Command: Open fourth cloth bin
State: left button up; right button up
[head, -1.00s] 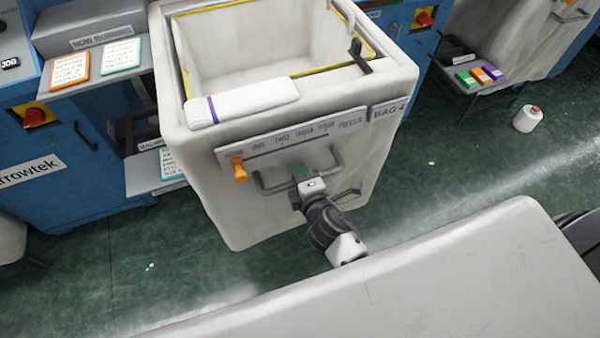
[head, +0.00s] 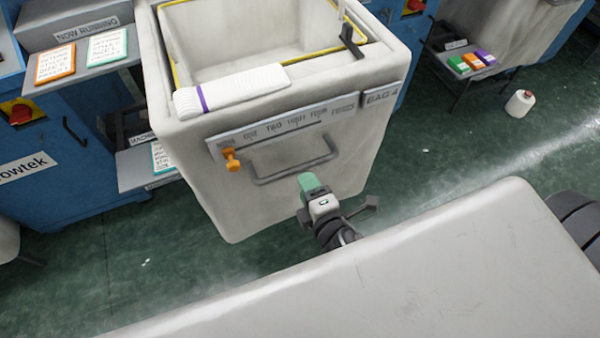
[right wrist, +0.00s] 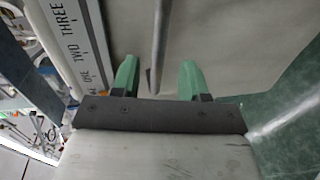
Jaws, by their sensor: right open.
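The fourth cloth bin (head: 290,190) is a pale, deep bin with a "BAG 4" label (head: 382,96). It stands out in front of the blue machines, its top uncovered. A grey bar handle (head: 297,168) runs across its front. My right gripper (head: 310,182), with green fingers, is just below and in front of the handle. In the right wrist view my right gripper (right wrist: 159,72) is open, and the handle bar (right wrist: 160,40) shows between its fingers without being clamped. My left gripper is not in view.
A white knitted roll (head: 232,90) lies on the bin's front rim. An orange slider (head: 231,158) sits at the left of the marked scale. A blue machine (head: 55,165) stands left. A yarn cone (head: 520,103) stands on the green floor, right. Floor around the bin is mostly clear.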

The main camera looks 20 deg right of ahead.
jog(key=shift+s+r, duration=0.25)
jog(key=shift+s, duration=0.95)
jog(key=s+f+m+g+p, duration=0.1)
jog(key=s+f+m+g, duration=0.25)
jog(key=f, duration=0.85)
jog(key=s+f+m+g+p, duration=0.1)
jog(key=s+f+m+g, duration=0.25)
jog(key=f, duration=0.85)
jog(key=s+d+f+m+g, duration=0.4)
jog(key=s+f, duration=0.3)
jog(key=s, duration=0.3)
jog(key=s+d+f+m+g+p, duration=0.1)
jog(key=s+d+f+m+g, duration=0.2)
jog(key=s+f, duration=0.5)
jog(key=s+d+m, duration=0.1)
jog(key=s+m, duration=0.1)
jog(key=shift+s+d+g+h, duration=0.3)
jog(key=shift+s+g, duration=0.1)
